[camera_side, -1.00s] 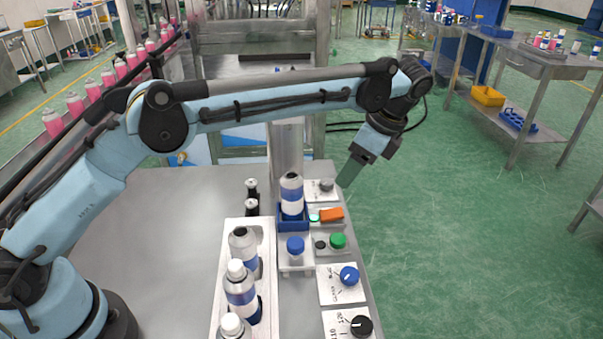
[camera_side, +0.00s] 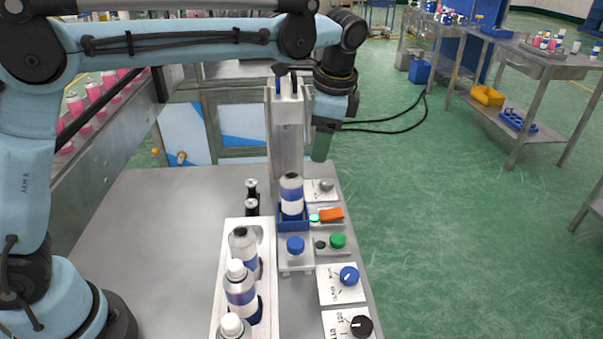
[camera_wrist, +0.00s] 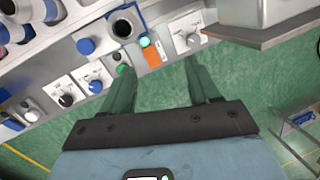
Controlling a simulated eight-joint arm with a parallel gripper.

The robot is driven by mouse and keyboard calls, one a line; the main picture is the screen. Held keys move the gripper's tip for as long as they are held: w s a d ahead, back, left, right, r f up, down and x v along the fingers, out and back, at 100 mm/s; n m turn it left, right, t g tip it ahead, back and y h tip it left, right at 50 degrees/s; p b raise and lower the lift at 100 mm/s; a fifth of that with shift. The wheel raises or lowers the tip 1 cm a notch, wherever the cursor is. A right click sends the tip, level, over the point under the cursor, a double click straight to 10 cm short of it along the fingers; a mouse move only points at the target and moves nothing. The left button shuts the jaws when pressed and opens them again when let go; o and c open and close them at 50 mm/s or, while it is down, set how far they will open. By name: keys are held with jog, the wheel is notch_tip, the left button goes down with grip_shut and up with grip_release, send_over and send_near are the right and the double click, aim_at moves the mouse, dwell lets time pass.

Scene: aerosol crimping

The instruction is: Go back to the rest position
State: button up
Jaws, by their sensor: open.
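My gripper (camera_side: 322,143) hangs pointing down at the far right edge of the workbench, just right of the grey column. In the wrist view its two green fingers (camera_wrist: 163,88) are spread apart with nothing between them. A can with a blue band (camera_side: 291,190) stands upright in a blue holder (camera_side: 293,222) near the column's foot. The gripper is behind and above it, apart from it. In the wrist view the holder and can opening (camera_wrist: 124,27) are at the upper left of the fingers.
A white rack (camera_side: 228,285) holds several bottles. Blue (camera_side: 349,276) and black (camera_side: 361,325) dials, a green button (camera_side: 338,240) and an orange switch (camera_side: 331,214) line the bench's right side. The grey column (camera_side: 288,135) stands close to my gripper. Green floor (camera_side: 450,220) lies open on the right.

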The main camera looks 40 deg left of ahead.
jog(key=s+a+n, duration=0.1)
jog(key=s+a+r+n+t, duration=0.1)
jog(key=s, duration=0.1)
jog(key=s+a+h, duration=0.1)
jog(key=shift+s+a+r+n, duration=0.15)
jog(key=shift+a+r+n, duration=0.15)
jog(key=shift+a+n, duration=0.1)
jog(key=s+a+f+n+t, duration=0.2)
jog(key=s+a+f+n, duration=0.1)
jog(key=s, duration=0.3)
jog(key=s+a+f+n+t+h, duration=0.1)
jog(key=s+a+f+n+t, duration=0.2)
jog(key=s+n, duration=0.2)
jog(key=shift+s, duration=1)
jog(key=shift+r, duration=0.1)
